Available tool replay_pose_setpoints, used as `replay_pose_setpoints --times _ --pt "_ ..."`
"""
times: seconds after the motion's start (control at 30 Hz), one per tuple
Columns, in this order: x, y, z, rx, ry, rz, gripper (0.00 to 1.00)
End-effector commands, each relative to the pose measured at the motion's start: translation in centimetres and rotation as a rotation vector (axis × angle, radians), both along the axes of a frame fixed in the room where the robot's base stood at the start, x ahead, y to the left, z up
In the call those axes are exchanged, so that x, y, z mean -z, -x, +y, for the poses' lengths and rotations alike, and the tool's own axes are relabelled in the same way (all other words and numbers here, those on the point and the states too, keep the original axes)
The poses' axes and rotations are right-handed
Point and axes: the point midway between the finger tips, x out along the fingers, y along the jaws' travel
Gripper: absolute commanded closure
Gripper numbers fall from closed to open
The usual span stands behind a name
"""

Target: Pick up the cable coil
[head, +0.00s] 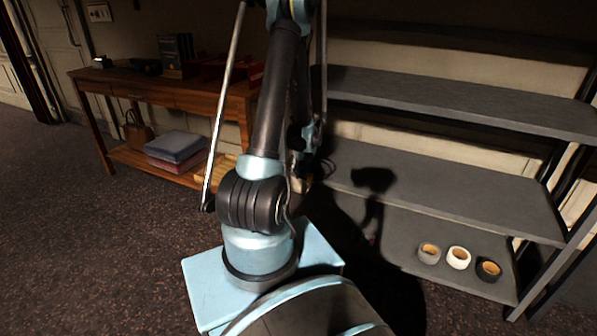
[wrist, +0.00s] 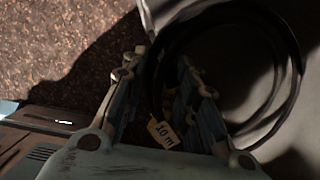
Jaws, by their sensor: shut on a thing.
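The cable coil (wrist: 156,84) is a black ring in the wrist view, with a pale tag (wrist: 164,133) reading "10 m" hanging by its near side. My gripper (wrist: 160,66) has its two fingers on either side of the coil's left edge and is shut on it. The rest of the ring spreads to the right of the fingers, over a grey surface. In the head view my arm hides most of the gripper, and I cannot make out the coil clearly there.
A grey shelf unit (head: 450,192) stands at the right, with three tape rolls (head: 458,258) on its lowest visible shelf. A wooden table (head: 160,88) stands at the left, with folded cloths (head: 176,146) and a bag (head: 138,131) on its lower board. The floor (head: 75,215) at the left is clear.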

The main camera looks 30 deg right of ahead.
Motion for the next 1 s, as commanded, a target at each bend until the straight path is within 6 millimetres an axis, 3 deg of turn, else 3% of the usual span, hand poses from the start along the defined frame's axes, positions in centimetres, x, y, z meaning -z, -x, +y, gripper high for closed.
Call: replay_pose_setpoints --times 0.1,0.13,0.2,0.23,0.67,1.0 --pt "0.1 0.1 0.4 -0.006 -0.006 0.004 1.00" --pt "0.1 0.1 0.4 -0.006 -0.006 0.004 0.68" --pt "0.1 0.1 0.3 -0.005 -0.007 0.004 0.52" --pt "0.1 0.1 0.3 -0.005 -0.007 0.003 0.49" --pt "-0.3 0.2 -0.1 0.001 -0.003 0.000 0.49" --pt "-3.4 1.2 -0.1 0.002 -0.004 0.001 0.49"
